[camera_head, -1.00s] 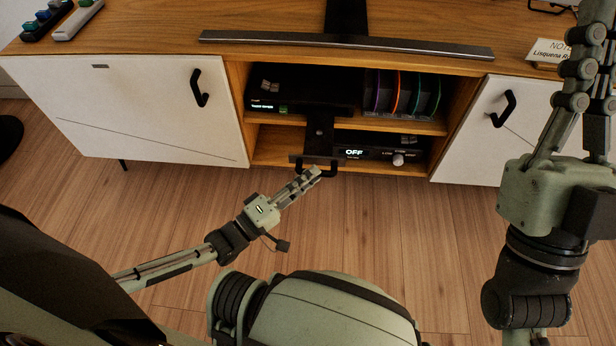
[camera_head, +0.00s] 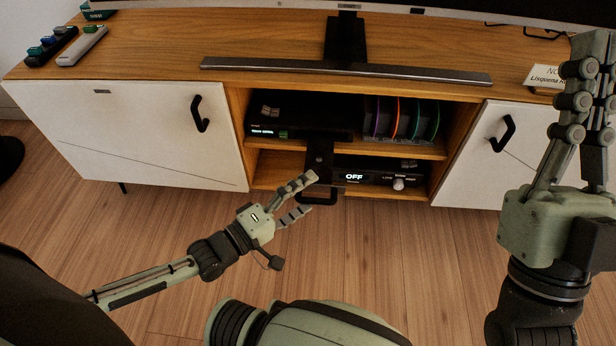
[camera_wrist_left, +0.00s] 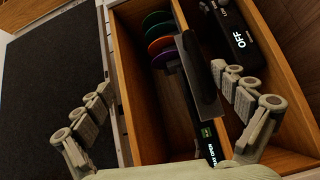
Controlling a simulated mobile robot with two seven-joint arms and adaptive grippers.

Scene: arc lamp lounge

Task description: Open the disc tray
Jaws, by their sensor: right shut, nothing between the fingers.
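The disc tray (camera_head: 319,160) is a narrow black piece sticking out of the front of the black player (camera_head: 300,118) on the upper shelf. A black loop handle (camera_head: 318,200) is at its near end. My left gripper (camera_head: 304,198) is open at the handle, its fingers spread and not closed on it. In the left wrist view the dark tray (camera_wrist_left: 203,78) shows between the two spread fingers (camera_wrist_left: 168,105); contact is unclear. My right gripper (camera_head: 592,75) is shut and empty, raised at the far right, pointing up.
Discs in a rack (camera_head: 402,118) stand right of the player. A lower device (camera_head: 375,172) reads OFF and has a knob. White cabinet doors (camera_head: 130,135) with black handles flank the shelves. A screen stand (camera_head: 345,70) and a sign (camera_head: 548,78) are on top. The wooden floor is clear.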

